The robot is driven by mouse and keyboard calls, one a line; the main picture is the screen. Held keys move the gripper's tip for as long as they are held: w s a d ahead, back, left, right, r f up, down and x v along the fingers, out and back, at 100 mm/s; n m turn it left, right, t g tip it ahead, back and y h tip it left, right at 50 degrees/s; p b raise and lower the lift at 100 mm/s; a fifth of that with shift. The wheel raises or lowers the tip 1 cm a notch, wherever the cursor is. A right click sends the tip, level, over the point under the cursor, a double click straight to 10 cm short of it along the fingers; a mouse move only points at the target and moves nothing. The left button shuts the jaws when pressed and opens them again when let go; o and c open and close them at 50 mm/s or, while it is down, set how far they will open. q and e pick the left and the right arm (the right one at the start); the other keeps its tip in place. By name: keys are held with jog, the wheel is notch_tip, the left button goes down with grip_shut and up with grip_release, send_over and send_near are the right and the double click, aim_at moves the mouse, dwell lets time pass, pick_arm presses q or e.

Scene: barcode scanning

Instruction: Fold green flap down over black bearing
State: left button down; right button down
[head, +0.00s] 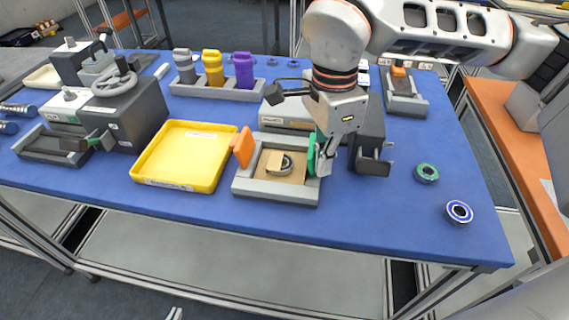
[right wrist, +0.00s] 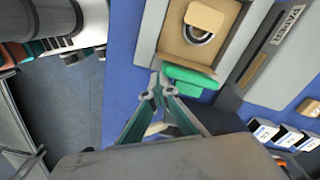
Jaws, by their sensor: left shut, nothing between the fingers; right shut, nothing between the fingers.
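A grey fixture (head: 270,195) holds a tan recess with the black bearing (head: 287,162) in it. A tan cardboard piece (head: 274,160) partly covers the bearing, which also shows in the right wrist view (right wrist: 198,37). The green flap (head: 312,155) stands up at the fixture's right side; it also shows in the right wrist view (right wrist: 190,78). An orange flap (head: 242,148) stands up at the left side. My right gripper (head: 325,167) is shut and empty, close beside the green flap's outer side; contact is unclear. My left gripper (head: 173,313) is shut at the bottom edge, away from the table.
A yellow tray (head: 185,183) stands left of the fixture. A dark grey stand (head: 373,165) is close on the right. Green-ringed (head: 426,173) and blue-ringed (head: 459,212) bearings lie farther right. Coloured bottles (head: 213,67) stand behind. The blue table (head: 350,220) is clear in front.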

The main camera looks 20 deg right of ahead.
aim_at(309, 154)
jog(key=shift+w+a+f, duration=0.25)
jog(key=shift+w+a, duration=0.35)
jog(key=shift+a, duration=0.05)
jog(key=shift+w+a+f, duration=0.15)
jog(key=shift+w+a, duration=0.25)
jog(key=shift+a, duration=0.05)
jog(key=shift+w+a, duration=0.15)
jog(key=shift+a, duration=0.3)
jog(key=shift+w+a, duration=0.25)
jog(key=shift+a, duration=0.4)
jog(key=shift+r, duration=0.25)
